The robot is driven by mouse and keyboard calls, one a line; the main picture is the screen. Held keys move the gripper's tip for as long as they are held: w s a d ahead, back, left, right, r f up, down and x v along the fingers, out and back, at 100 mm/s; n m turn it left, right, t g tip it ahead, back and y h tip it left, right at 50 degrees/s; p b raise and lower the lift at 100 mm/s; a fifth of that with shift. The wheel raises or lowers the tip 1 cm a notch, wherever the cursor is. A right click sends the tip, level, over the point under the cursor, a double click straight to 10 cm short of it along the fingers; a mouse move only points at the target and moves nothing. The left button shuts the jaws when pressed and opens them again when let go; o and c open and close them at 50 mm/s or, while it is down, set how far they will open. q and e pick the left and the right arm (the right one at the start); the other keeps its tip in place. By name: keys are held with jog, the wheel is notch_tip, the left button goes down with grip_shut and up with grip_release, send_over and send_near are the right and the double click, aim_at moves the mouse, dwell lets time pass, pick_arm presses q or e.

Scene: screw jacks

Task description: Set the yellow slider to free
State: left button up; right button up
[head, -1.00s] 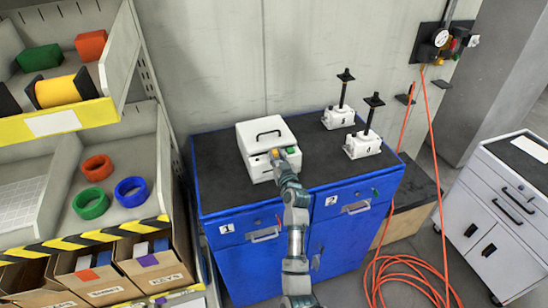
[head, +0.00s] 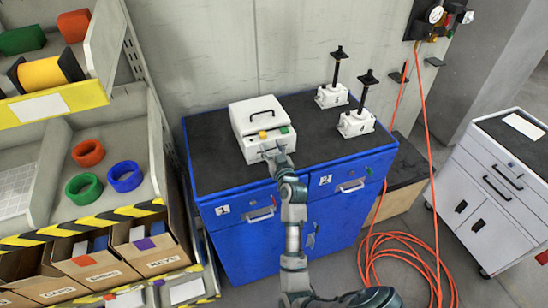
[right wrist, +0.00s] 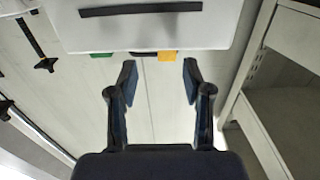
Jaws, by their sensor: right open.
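The yellow slider (head: 263,135) shows as a small yellow block on the front of a white box (head: 250,151), left of a green part (head: 284,130). The box stands on the dark top of a blue cabinet. My right gripper (head: 273,152) is just in front of the box, a little below the slider, open and empty. In the right wrist view the open fingers (right wrist: 159,72) point at the box edge, with the yellow slider (right wrist: 167,56) beyond the gap between them. The slider's setting marks are too small to read. My left gripper is not in view.
Two white screw jacks (head: 332,95) with black spindles stand right of the box. A shelf with rings and cartons (head: 157,252) is at the left. An orange hose (head: 400,262) lies on the floor at the right. The cabinet top left of the box is clear.

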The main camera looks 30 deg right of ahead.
jog(key=s+a+r, duration=0.1)
jog(key=s+a, duration=0.5)
jog(key=p, duration=0.1)
send_near(265, 137)
jog(key=shift+y, duration=0.3)
jog(key=x, duration=0.3)
jog(key=p+x, duration=0.1)
jog(key=x, duration=0.5)
jog(key=shift+w+a+r, duration=0.15)
jog(key=shift+a+r, duration=0.05)
jog(key=shift+r, duration=0.05)
jog(key=shift+w+d+f, duration=0.1)
jog(key=shift+w+d, duration=0.2)
jog(key=shift+w, duration=0.15)
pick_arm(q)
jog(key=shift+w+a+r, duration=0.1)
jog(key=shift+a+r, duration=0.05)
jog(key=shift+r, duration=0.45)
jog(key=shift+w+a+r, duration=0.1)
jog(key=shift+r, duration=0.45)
pick_arm(e)
jog(key=shift+d, duration=0.2)
